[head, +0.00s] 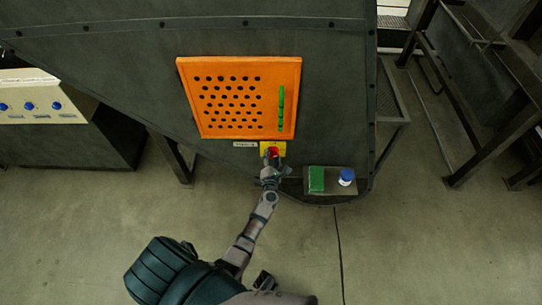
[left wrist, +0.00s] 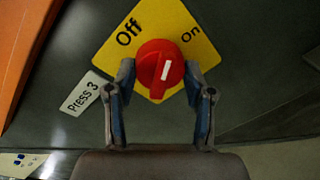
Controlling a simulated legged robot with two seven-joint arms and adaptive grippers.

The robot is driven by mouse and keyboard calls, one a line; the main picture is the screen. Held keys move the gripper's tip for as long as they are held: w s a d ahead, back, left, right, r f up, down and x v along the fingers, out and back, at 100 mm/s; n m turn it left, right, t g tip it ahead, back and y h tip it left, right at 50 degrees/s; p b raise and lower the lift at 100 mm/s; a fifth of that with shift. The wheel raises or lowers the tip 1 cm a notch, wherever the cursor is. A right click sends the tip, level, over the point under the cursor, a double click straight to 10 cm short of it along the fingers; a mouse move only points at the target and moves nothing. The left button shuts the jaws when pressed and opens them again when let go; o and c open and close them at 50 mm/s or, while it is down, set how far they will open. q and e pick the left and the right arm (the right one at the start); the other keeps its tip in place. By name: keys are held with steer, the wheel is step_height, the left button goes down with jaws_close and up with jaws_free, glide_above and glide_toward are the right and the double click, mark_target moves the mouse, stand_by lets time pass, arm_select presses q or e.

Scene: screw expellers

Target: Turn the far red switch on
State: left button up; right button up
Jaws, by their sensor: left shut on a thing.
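The red switch (left wrist: 160,68) is a round knob on a yellow plate (left wrist: 205,50) marked "Off" and "On", beside a "Press 3" label (left wrist: 83,94). Its white mark points up and slightly right in the left wrist view, between the two words. My left gripper (left wrist: 160,80) is shut on the knob, one finger on each side. In the head view, the left gripper (head: 271,168) reaches up to the switch (head: 272,152) below the orange panel. My right gripper is not in view.
An orange perforated panel (head: 210,126) with a green handle (head: 281,108) is above the switch. A small shelf (head: 335,186) to its right bears a green block (head: 316,179) and a blue-capped container (head: 347,176). A control box with blue knobs (head: 29,106) stands at left. Metal frames stand at right.

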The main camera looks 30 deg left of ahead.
arm_select(q)
steer(key=m, duration=0.1)
steer(key=m+p, duration=0.1)
steer(key=m, duration=0.1)
steer(key=m+p, duration=0.1)
steer(key=shift+w+d+r+m, duration=0.15)
steer(key=shift+r+m, duration=0.1)
steer(key=shift+m, duration=0.05)
steer(key=shift+f+m+p, duration=0.15)
steer(key=shift+m+p, duration=0.45)
steer(key=shift+m, duration=0.3)
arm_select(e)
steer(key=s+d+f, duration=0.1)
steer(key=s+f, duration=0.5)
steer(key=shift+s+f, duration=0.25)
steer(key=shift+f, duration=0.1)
arm_select(q)
steer(key=o, duration=1.1)
steer(key=shift+o, duration=0.4)
steer(key=shift+f, duration=0.15)
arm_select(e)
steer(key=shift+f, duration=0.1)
arm_select(q)
steer(key=v, duration=1.2)
steer(key=shift+w+d, duration=0.15)
steer(key=shift+d, duration=0.1)
